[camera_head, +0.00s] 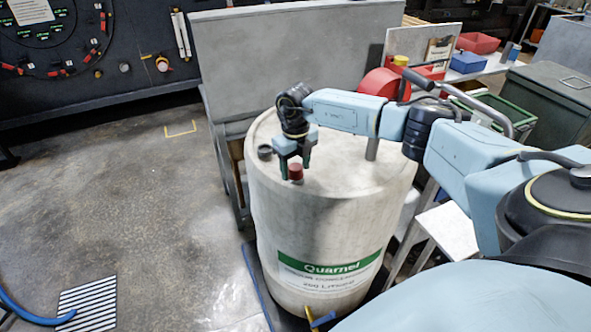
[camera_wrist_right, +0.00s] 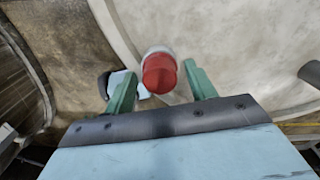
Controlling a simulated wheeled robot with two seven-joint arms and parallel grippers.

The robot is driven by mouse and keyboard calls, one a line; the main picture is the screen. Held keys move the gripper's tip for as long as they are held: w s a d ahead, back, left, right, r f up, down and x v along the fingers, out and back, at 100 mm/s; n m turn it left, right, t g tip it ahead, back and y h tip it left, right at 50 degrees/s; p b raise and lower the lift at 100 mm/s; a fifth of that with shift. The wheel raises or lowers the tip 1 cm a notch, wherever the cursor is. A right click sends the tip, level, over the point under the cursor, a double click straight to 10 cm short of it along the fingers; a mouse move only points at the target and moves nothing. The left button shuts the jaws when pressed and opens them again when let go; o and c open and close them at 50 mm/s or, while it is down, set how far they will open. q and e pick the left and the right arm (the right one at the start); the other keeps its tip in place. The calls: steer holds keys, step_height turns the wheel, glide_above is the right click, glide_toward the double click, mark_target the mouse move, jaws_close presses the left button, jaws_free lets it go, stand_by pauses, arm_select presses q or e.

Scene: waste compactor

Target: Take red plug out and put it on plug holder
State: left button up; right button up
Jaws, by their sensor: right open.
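The red plug (camera_head: 295,171) sits upright in the top of the white Quarnel drum (camera_head: 330,215), near the drum's front left rim. My right gripper (camera_head: 293,165) is over the drum top, pointing down, with its green fingers close to the plug. In the right wrist view the red plug (camera_wrist_right: 159,73) shows with a pale collar, between and slightly beyond the two open fingertips (camera_wrist_right: 157,82). The fingers are apart and do not visibly grip it. I cannot pick out the plug holder with certainty. My left gripper is not in view.
A dark cap (camera_head: 265,153) and a grey upright post (camera_head: 371,148) stand on the drum top beside the gripper. A grey panel (camera_head: 290,50) rises behind the drum. A red round object (camera_head: 382,84) lies behind my right arm. Open floor (camera_head: 130,190) lies to the left.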

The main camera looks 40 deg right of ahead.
steer(key=m+p, duration=0.1)
steer(key=m, duration=0.1)
steer(key=shift+r+m, duration=0.2)
steer(key=shift+m, duration=0.2)
steer(key=shift+f+m+p, duration=0.1)
steer(key=shift+m+p, duration=0.2)
steer(key=shift+m, duration=0.3)
steer(key=m+p, duration=0.2)
steer(key=m, duration=0.1)
steer(key=shift+m+p, duration=0.45)
steer(key=shift+m, duration=0.65)
steer(key=c, duration=1.1)
steer(key=n+b, duration=0.1)
steer(key=n, duration=0.3)
steer(key=shift+f+b, duration=0.15)
steer(key=shift+b, duration=0.25)
steer(key=shift+n, duration=0.6)
